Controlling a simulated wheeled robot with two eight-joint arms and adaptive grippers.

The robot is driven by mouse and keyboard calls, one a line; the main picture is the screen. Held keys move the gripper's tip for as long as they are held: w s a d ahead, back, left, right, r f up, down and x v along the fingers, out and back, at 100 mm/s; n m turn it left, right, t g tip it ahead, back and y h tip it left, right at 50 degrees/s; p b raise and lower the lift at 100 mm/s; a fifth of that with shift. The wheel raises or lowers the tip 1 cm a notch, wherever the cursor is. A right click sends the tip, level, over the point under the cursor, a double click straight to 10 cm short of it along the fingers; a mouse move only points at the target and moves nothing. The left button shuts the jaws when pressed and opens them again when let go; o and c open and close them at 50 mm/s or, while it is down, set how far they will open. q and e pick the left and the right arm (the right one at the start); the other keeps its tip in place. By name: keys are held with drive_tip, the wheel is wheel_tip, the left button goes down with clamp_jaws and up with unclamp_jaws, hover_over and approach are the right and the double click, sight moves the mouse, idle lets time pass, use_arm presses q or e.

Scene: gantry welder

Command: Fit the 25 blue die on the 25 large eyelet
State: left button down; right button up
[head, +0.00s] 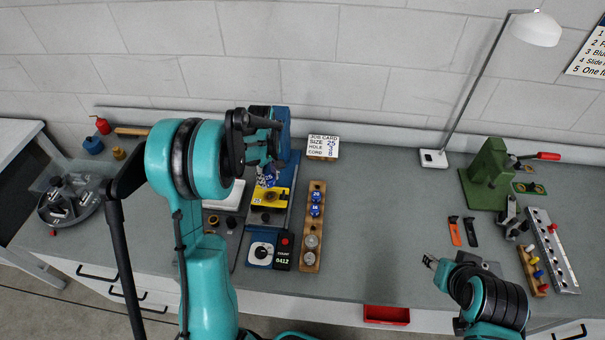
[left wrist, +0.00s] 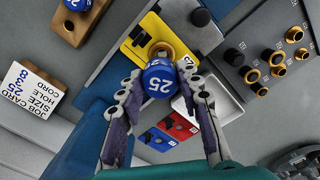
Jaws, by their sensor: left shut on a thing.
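My left gripper (left wrist: 158,105) is shut on the blue die (left wrist: 160,84), marked 25. In the head view the die (head: 269,177) is just above the yellow block (head: 283,199), below my left gripper (head: 264,163). A brass ring, which looks like the eyelet (left wrist: 173,44), shows on the yellow block in the left wrist view, partly hidden behind the die. I cannot tell whether die and ring touch. My right gripper (head: 431,262) is at the lower right, away from these things; its jaw opening is unclear.
A wooden rack (head: 314,228) with other blue dies stands right of the yellow block. The job card (head: 323,147) is behind it. A dark control box (head: 284,252) sits in front. The green press (head: 487,177) is far right. The table between rack and press is mostly clear.

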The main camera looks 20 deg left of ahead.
use_arm(q)
drive_tip(key=shift+s+a, duration=0.1)
drive_tip(key=shift+a, duration=0.05)
drive_tip(key=shift+f+b, duration=1.65)
drive_tip(key=shift+f, duration=1.1)
drive_tip(key=shift+f+b, duration=0.55)
drive_tip(key=shift+b, duration=0.15)
drive_tip(key=c, duration=1)
unclamp_jaws()
drive_tip(key=shift+r, duration=0.1)
